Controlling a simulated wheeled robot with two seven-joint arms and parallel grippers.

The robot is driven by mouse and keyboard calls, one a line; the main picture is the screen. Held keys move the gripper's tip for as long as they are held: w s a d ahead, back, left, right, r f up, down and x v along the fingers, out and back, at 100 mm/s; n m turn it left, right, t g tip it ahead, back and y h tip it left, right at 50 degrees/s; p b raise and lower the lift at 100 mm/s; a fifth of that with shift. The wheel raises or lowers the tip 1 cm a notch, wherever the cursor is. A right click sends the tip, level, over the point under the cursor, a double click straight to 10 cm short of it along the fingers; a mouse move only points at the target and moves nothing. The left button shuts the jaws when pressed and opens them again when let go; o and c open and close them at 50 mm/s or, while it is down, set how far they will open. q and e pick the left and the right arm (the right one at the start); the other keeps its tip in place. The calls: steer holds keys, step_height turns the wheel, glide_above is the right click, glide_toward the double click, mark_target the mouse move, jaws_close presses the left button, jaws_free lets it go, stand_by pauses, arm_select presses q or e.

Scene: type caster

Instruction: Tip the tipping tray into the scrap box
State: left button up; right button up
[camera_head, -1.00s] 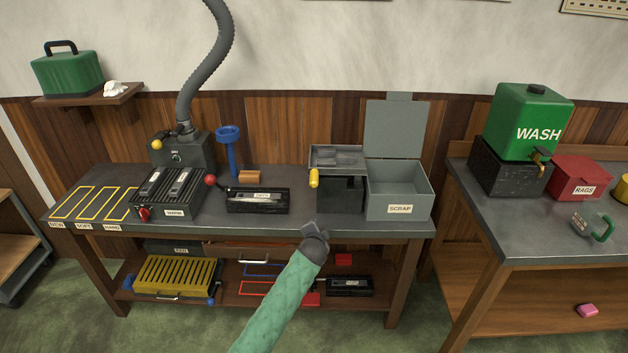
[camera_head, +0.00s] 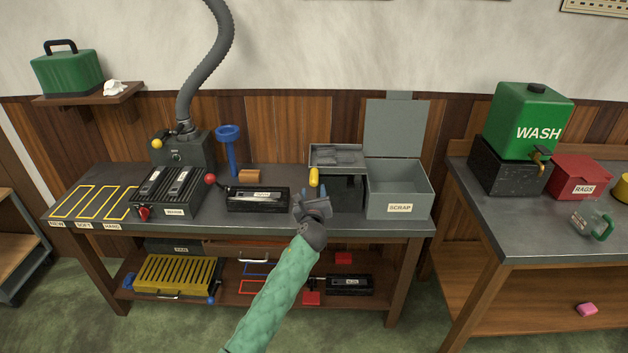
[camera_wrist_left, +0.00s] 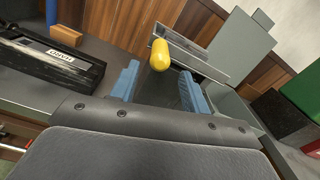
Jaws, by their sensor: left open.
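The tipping tray (camera_head: 340,156) is a grey shallow tray on a dark stand at the right part of the bench. Its yellow handle (camera_head: 314,177) sticks out at the tray's front left. The grey scrap box (camera_head: 398,192) stands right beside it with its lid (camera_head: 397,129) raised. My left gripper (camera_head: 313,197) is open and empty, just in front of and below the handle. In the left wrist view the yellow handle (camera_wrist_left: 160,55) shows ahead of and between the open blue fingers (camera_wrist_left: 160,82), apart from them. My right gripper is not in view.
A black device (camera_head: 258,199) sits on the bench left of my gripper. A wooden block (camera_head: 249,176) and a blue funnel stand (camera_head: 230,150) are behind it. Bare bench top lies in front of the tray stand. A second bench (camera_head: 560,235) stands to the right.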

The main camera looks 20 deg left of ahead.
mark_target(314, 179)
arm_select(q)
steer(key=shift+w+m, duration=0.15)
steer(key=shift+m, duration=0.25)
steer(key=shift+w+a+r, duration=0.1)
steer(key=shift+w+a, duration=0.1)
steer(key=shift+w, duration=0.15)
steer(key=shift+p+x, duration=1.2)
steer(key=shift+x, duration=2.2)
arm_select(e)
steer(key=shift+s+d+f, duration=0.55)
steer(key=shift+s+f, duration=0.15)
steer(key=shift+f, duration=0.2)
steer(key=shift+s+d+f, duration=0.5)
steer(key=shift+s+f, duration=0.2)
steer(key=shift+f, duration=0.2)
arm_select(q)
jaws_close()
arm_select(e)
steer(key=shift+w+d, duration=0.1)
